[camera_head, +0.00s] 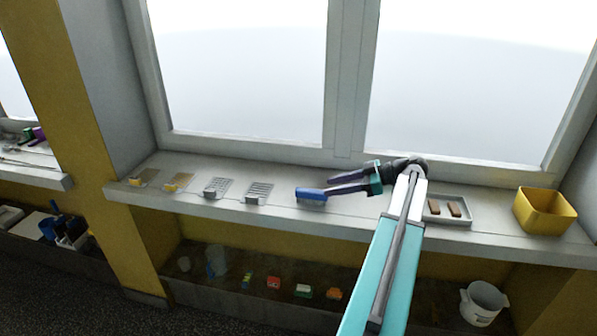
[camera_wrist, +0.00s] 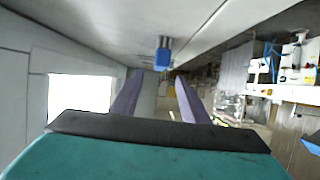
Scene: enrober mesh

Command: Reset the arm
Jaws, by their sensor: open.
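My gripper (camera_head: 332,185) reaches left over the window sill (camera_head: 150,198) at the end of my teal arm. Its two purple fingers are apart, and nothing shows held between them. A blue object (camera_head: 311,194), perhaps a brush, sits on the sill at the left of the fingertips. In the wrist view, the blue object (camera_wrist: 163,52) shows beyond the fingertips of my gripper (camera_wrist: 159,76), in line with the gap. I cannot tell from the head view whether the fingers touch it.
Several mesh pieces (camera_head: 258,192) lie along the left part of the sill. A grey tray (camera_head: 462,220) with two brown bars and a yellow bin (camera_head: 545,211) stand at the right. The window frame (camera_head: 345,90) rises behind. A lower shelf holds small items and a white bucket (camera_head: 483,303).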

